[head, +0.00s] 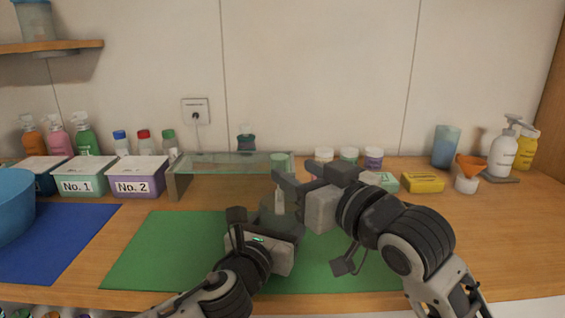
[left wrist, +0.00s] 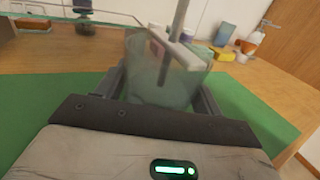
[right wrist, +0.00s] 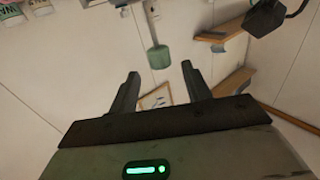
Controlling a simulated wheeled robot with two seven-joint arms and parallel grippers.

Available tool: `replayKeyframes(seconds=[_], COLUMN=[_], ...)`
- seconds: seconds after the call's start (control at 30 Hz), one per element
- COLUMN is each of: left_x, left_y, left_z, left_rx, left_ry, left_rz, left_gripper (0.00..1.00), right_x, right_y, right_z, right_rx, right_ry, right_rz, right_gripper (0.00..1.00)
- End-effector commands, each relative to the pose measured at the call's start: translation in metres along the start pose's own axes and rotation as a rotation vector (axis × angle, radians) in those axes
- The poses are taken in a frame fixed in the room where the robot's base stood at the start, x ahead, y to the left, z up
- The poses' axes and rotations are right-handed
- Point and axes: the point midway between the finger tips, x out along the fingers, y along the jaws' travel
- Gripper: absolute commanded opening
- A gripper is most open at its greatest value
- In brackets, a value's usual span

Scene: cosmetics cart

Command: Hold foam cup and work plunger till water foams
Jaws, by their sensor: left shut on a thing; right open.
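The clear foam cup (left wrist: 150,80) is between the fingers of my left gripper (left wrist: 160,88), which is shut on it above the green mat (head: 150,240). In the head view the cup (head: 268,212) is partly hidden by my grippers. A grey plunger rod (left wrist: 178,25) rises from the cup. Its green knob (head: 280,162) shows in the head view beside my right gripper (head: 291,176). My right gripper is open and empty. In the right wrist view the knob (right wrist: 158,57) is ahead of the open fingers, apart from them. I cannot tell whether the water is foamy.
A glass shelf (head: 225,160) stands behind the mat. Boxes No. 1 (head: 78,180) and No. 2 (head: 138,180) are at left, near a blue bowl (head: 12,205). Small jars (head: 349,154), a yellow box (head: 423,183) and an orange funnel (head: 470,165) are at right.

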Motion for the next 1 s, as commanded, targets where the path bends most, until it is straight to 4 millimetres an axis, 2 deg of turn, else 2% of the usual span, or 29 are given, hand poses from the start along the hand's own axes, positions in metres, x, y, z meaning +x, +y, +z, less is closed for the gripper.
replayKeyframes(seconds=[0.1, 0.3, 0.47, 0.73, 0.9, 1.0], left_x=[0.0, 0.0, 0.0, 0.0, 0.0, 0.0], left_y=[0.0, 0.0, 0.0, 0.0, 0.0, 0.0], left_z=[0.0, 0.0, 0.0, 0.0, 0.0, 0.0], left_rx=[0.0, -0.001, -0.001, -0.001, -0.001, 0.0], left_ry=[0.001, 0.001, 0.001, 0.001, 0.001, 0.001], left_rz=[0.0, 0.0, 0.0, 0.0, 0.0, 0.0], left_gripper=[0.37, 0.37, 0.37, 0.37, 0.38, 0.38], right_x=[0.025, 0.052, 0.061, 0.061, 0.061, 0.061], right_y=[0.0, 0.0, 0.0, 0.0, 0.0, 0.0], right_z=[-0.001, 0.0, 0.0, 0.0, 0.0, 0.001], right_rx=[0.001, 0.0, -0.001, -0.001, -0.001, 0.0], right_ry=[0.0, 0.0, 0.0, 0.001, 0.0, 0.0], right_rz=[0.0, -0.001, 0.0, 0.0, 0.0, 0.0], right_gripper=[0.48, 0.48, 0.48, 0.48, 0.01, 0.0])
